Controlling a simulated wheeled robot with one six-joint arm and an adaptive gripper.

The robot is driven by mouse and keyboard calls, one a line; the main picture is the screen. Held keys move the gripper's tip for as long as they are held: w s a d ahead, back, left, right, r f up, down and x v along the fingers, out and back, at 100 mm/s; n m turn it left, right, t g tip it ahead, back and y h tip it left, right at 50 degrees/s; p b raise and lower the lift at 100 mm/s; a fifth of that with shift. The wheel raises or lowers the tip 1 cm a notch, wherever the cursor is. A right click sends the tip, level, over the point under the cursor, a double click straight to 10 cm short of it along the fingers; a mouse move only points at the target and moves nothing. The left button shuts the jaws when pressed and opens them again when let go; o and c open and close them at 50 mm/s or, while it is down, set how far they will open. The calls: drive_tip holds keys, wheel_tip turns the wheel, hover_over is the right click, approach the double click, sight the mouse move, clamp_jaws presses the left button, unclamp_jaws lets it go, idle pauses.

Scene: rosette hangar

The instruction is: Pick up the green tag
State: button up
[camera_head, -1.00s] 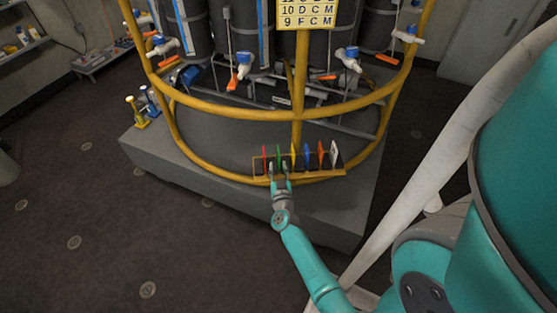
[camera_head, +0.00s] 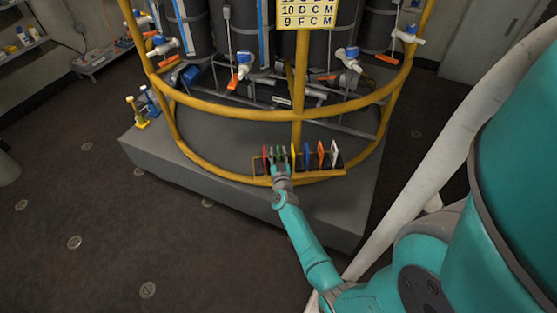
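The green tag (camera_head: 279,150) stands upright in a small yellow rack (camera_head: 318,174) on the lower yellow rail, in a row with other coloured tags. My gripper (camera_head: 279,157) is at the rack, with its fingers spread on either side of the green tag. The fingers look apart, and I cannot see them touching the tag. The gripper hides the lower part of the green tag.
A red tag (camera_head: 265,152) stands close to the left of my gripper. A blue tag (camera_head: 306,151), an orange tag (camera_head: 320,153) and a white tag (camera_head: 334,152) stand to the right. A yellow rail (camera_head: 230,112) curves above the rack.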

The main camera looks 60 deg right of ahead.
clamp_jaws()
drive_tip(key=shift+r, duration=0.15)
